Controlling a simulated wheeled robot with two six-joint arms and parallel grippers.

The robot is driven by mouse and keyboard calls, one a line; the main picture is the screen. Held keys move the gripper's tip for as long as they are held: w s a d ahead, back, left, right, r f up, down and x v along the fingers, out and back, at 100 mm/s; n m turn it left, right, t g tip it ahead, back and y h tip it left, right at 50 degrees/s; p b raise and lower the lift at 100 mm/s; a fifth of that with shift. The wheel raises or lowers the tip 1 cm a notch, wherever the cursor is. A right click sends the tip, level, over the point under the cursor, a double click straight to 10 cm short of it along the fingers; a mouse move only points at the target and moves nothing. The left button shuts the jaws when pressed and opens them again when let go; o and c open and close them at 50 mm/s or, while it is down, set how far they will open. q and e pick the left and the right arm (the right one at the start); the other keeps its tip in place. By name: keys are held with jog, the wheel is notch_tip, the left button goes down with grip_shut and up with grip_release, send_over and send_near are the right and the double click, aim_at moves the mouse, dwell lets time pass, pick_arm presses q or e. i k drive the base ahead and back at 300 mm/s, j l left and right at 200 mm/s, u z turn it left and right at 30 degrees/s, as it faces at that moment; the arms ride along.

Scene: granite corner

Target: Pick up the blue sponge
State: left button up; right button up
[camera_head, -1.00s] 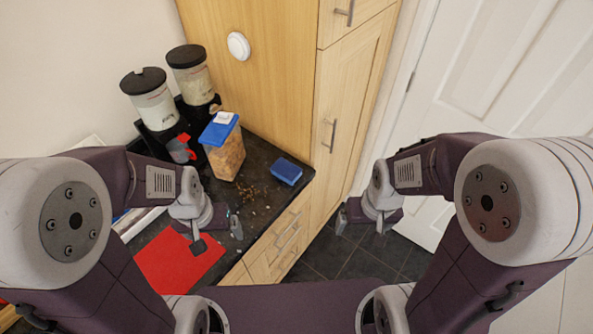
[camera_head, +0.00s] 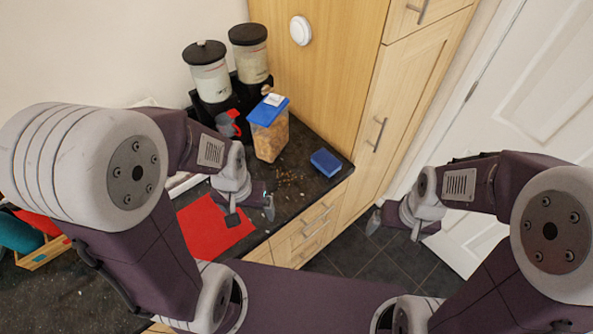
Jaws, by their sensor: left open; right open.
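The blue sponge (camera_head: 325,162) lies on the dark countertop near its front right corner. My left gripper (camera_head: 252,212) is open and empty. In the picture it is below and left of the sponge, over the counter near the red mat, apart from the sponge. My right gripper (camera_head: 394,229) is open and empty, to the right of and below the sponge in the picture, over the floor beyond the counter edge.
A clear container with a blue lid (camera_head: 269,128) stands left of the sponge, with crumbs (camera_head: 289,178) scattered nearby. Two dispensers with black lids (camera_head: 208,78) stand behind. A red mat (camera_head: 213,229) lies at the front. A tall wooden cupboard (camera_head: 330,75) rises behind the sponge.

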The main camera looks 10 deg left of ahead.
aim_at(327, 163)
jog(key=i+l, duration=0.2)
jog(key=l, duration=0.15)
jog(key=i+l, duration=0.2)
jog(key=l, duration=0.2)
jog(key=i+l, duration=0.25)
jog(key=l, duration=0.1)
